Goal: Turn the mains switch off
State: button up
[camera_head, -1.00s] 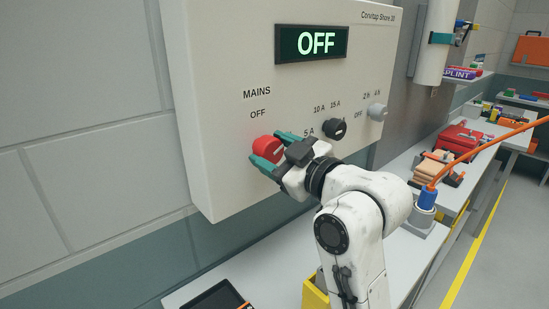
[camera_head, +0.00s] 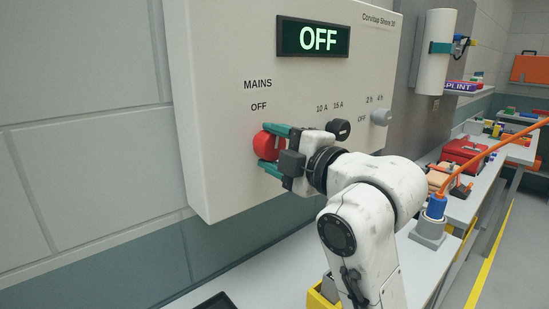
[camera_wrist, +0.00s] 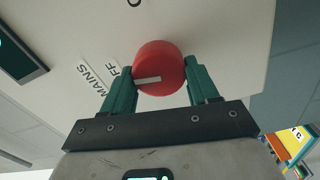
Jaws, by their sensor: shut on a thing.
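The mains switch is a round red knob (camera_head: 267,144) on the pale wall panel (camera_head: 225,130), under the words MAINS and OFF. My gripper (camera_head: 272,148) is shut on it, with one green finger above and one below in the head view. In the wrist view the red knob (camera_wrist: 158,62) sits between the two fingers (camera_wrist: 160,85). A white line on its face runs toward its left rim, the side where the OFF lettering is. The display (camera_head: 313,38) reads OFF in green.
A black knob (camera_head: 339,129) and a grey knob (camera_head: 381,117) are on the same panel, right of my gripper. A bench (camera_head: 425,258) runs below, with a blue plug and orange cable (camera_head: 437,205) at right.

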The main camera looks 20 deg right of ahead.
jog(key=shift+f+n+b, duration=0.15)
jog(key=shift+n+b, duration=0.5)
jog(key=shift+n, duration=0.45)
jog(key=o, duration=1)
jog(key=b+v, duration=0.1)
jog(key=v, duration=0.2)
jog(key=b+v, duration=0.4)
jog(key=v, duration=0.1)
jog(key=shift+s+d+f, duration=0.15)
jog(key=shift+s+f, duration=0.1)
